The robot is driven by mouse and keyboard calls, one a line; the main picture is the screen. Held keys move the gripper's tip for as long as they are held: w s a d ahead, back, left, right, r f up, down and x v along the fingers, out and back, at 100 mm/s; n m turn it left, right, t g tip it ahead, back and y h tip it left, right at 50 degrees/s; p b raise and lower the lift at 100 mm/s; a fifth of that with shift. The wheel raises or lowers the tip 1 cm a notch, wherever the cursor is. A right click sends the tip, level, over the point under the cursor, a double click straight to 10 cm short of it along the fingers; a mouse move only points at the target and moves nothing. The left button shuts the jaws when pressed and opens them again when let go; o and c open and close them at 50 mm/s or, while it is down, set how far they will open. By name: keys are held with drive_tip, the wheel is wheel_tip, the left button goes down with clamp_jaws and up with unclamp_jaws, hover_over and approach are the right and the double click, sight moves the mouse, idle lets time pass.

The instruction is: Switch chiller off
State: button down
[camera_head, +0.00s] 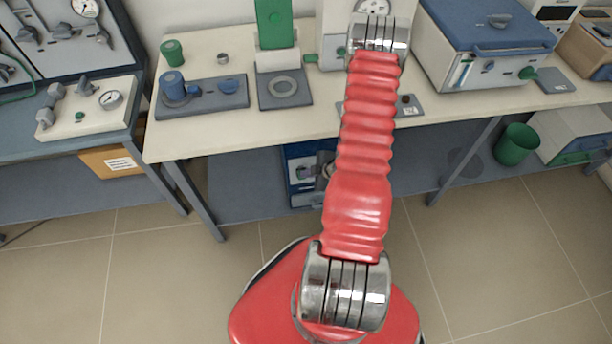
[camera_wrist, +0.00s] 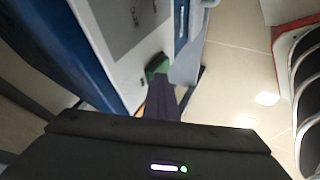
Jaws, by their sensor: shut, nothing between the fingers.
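A blue and white unit (camera_head: 304,172), which looks like the chiller, stands on the shelf under the bench, partly hidden by my arm. The wrist view shows a white front panel (camera_wrist: 118,62) with blue edges and a grey area, close up and tilted. A green switch or knob (camera_wrist: 157,65) sits on this panel. My gripper (camera_wrist: 163,90) is shut and empty, with its dark fingers pointing at the green part and overlapping it. I cannot tell whether they touch it. The head view does not show my fingers, and the switch's position is unclear.
The bench (camera_head: 215,128) above holds several instruments, including a blue-lidded box (camera_head: 485,40). A bench leg (camera_head: 195,200) stands left of the unit. A green bin (camera_head: 515,145) is at the right under the bench. The tiled floor (camera_head: 130,280) in front is clear.

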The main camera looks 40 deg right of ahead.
drive_tip(key=shift+r, duration=0.25)
drive_tip(key=v, duration=1.2)
drive_tip(key=shift+a, duration=0.55)
drive_tip(key=shift+s, duration=0.1)
idle(0.4)
